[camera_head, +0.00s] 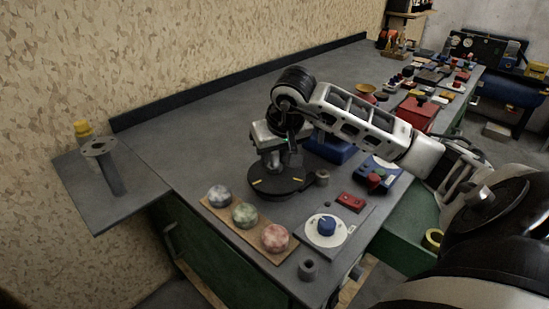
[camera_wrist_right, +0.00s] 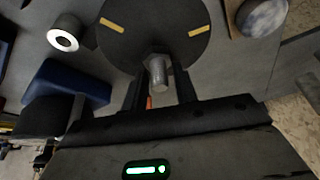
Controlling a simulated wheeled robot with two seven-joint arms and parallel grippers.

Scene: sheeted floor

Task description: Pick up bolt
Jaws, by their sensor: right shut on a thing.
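The bolt (camera_wrist_right: 158,73) is a grey metal piece with a hex head, seen in the right wrist view between the two dark fingers of my right gripper (camera_wrist_right: 160,92). The gripper is shut on it. In the head view my right gripper (camera_head: 274,160) points down over a round black disc (camera_head: 283,187) with yellow marks, and the bolt cannot be made out there. The disc also shows in the wrist view (camera_wrist_right: 185,50), just beyond the bolt. Whether the bolt touches the disc is unclear. My left gripper is not in view.
A wooden strip (camera_head: 259,244) with several coloured balls lies in front of the disc. A small grey ring (camera_head: 322,178), a red block (camera_head: 351,202) and a blue knob on a white dial (camera_head: 327,226) stand to the right. The grey bench top (camera_head: 200,130) is clear behind left.

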